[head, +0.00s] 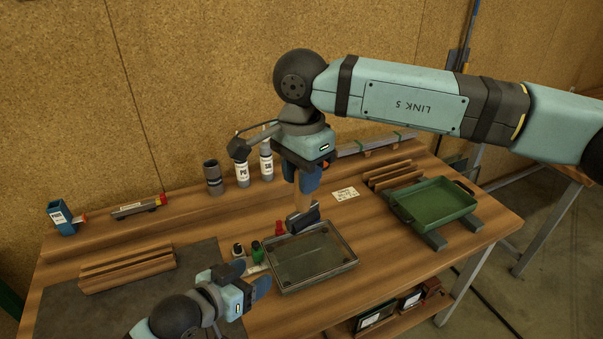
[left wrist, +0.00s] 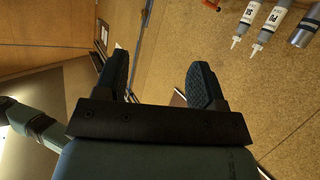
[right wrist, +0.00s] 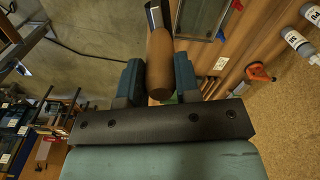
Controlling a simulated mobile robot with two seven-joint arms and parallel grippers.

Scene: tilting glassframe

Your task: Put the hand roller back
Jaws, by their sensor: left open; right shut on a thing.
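The hand roller (head: 304,201) has a wooden handle and a dark roller head. My right gripper (head: 302,178) is shut on its handle, with the head hanging down by the back edge of a shallow glass-bottomed frame (head: 352,262). I cannot tell whether the head touches it. The right wrist view shows the brown handle (right wrist: 159,62) between the fingers and part of the dark head beyond. My left gripper (head: 262,287) is open and empty at the frame's front left; its spread fingers show in the left wrist view (left wrist: 158,80).
A green tray (head: 440,205) stands on dark bars at the right, before a slotted wooden block (head: 390,174). Another wooden block (head: 125,272) lies left. Tubes (head: 242,173) stand behind.

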